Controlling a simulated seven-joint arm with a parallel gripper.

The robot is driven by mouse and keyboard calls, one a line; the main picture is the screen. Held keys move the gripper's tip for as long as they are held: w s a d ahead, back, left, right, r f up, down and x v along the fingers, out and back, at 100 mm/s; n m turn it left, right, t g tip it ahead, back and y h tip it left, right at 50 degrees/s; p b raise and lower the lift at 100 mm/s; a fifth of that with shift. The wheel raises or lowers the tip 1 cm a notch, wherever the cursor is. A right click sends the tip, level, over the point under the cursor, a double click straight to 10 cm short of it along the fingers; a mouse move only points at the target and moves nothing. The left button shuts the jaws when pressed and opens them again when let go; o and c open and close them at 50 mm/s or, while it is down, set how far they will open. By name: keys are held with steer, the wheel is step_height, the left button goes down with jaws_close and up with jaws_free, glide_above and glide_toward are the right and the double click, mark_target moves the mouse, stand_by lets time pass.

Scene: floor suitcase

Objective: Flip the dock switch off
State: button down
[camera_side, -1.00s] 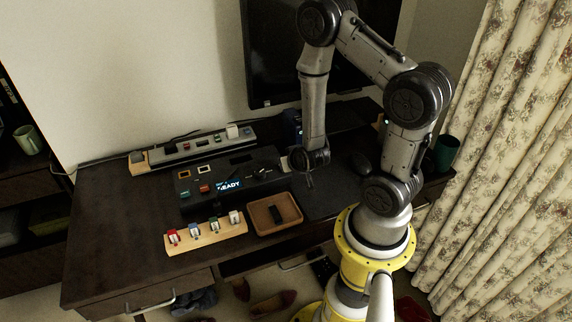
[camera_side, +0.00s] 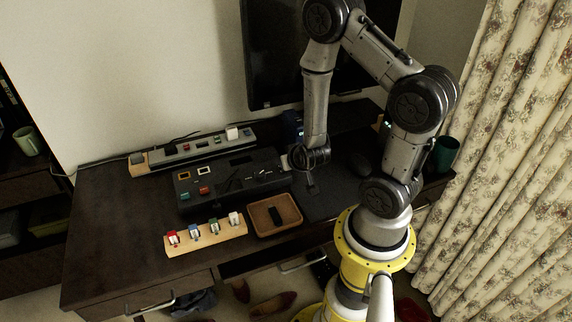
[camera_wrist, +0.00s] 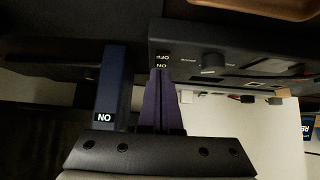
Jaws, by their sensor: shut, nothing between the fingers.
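The dock is a black box (camera_side: 222,188) on the desk with coloured buttons and a dark, unlit display. In the wrist view the dock (camera_wrist: 235,65) shows upside down, with a knob and OFF and ON labels near its end. My gripper (camera_wrist: 160,72) is shut and empty, its fingertips close to the ON label. The switch lever cannot be made out there and may be hidden by the fingers; contact cannot be told. In the side view my gripper (camera_side: 313,187) is low, just right of the dock, over the dark mat.
A wooden strip with several coloured switches (camera_side: 206,237) and a brown tray (camera_side: 262,228) lie in front of the dock. A grey power strip (camera_side: 190,154) is behind it. A dark blue box with an ON label (camera_wrist: 112,85) is beside my fingers.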

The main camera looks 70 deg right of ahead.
steer(key=shift+r, duration=0.1)
steer(key=shift+r, duration=0.35)
steer(key=r, duration=0.2)
steer(key=shift+s+a+r, duration=0.2)
steer(key=shift+r, duration=0.15)
steer(key=s+a+f+v, duration=0.1)
steer(key=v, duration=0.9)
